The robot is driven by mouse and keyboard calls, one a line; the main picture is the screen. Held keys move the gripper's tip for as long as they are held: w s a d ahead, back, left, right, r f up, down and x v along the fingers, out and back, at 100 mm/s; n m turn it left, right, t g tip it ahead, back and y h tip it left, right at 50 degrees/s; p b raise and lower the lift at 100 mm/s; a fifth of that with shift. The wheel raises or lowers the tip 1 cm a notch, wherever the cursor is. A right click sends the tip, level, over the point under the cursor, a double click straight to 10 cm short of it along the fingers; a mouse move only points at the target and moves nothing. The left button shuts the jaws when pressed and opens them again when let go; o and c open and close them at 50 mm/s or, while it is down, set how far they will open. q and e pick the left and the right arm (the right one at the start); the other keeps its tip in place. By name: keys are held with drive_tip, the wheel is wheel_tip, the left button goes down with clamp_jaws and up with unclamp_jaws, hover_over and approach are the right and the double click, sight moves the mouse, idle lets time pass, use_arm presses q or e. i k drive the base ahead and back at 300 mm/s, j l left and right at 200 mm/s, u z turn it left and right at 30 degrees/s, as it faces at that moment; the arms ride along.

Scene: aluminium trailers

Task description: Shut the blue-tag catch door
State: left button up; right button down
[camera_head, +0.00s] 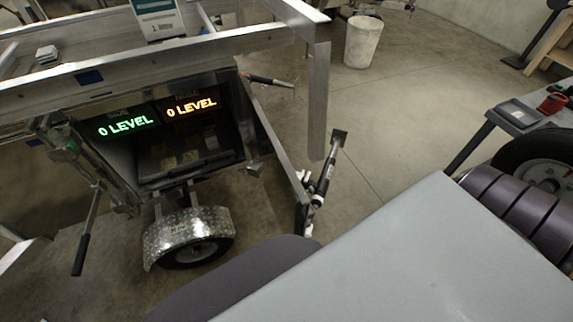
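An aluminium trailer (130,75) fills the left side, with a dark, boxy compartment (190,155) under its top rails. A metal panel (278,150) stands out at an angle from the right side of this compartment; it looks like an open door, but I cannot tell for certain. I cannot tell which is the catch door's tag. A black-handled lever (268,80) sticks out near the compartment's upper right corner. Neither gripper shows.
Lit signs read "0 LEVEL" in green (126,124) and orange (191,106). A wheel with a metal fender (190,228) stands below. A black-and-silver strut (322,180) stands right of the panel. A white bucket (362,42) stands farther back. The floor between is clear. Grey and purple surfaces block the foreground.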

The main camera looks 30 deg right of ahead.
sight(290, 202)
drive_tip(key=k+l, duration=0.1)
drive_tip(key=l, duration=0.3)
drive_tip(key=l+u, duration=0.1)
drive_tip(key=l, duration=0.35)
drive_tip(key=k+l+u, duration=0.1)
drive_tip(key=l, duration=0.3)
drive_tip(key=k+l, duration=0.15)
drive_tip(key=l, duration=0.25)
drive_tip(key=k+l, duration=0.15)
drive_tip(key=k, duration=0.35)
drive_tip(key=k+l+u, duration=0.1)
drive_tip(key=k, duration=0.4)
drive_tip(key=k+l, duration=0.15)
drive_tip(key=k, duration=0.35)
drive_tip(key=l+u, duration=0.05)
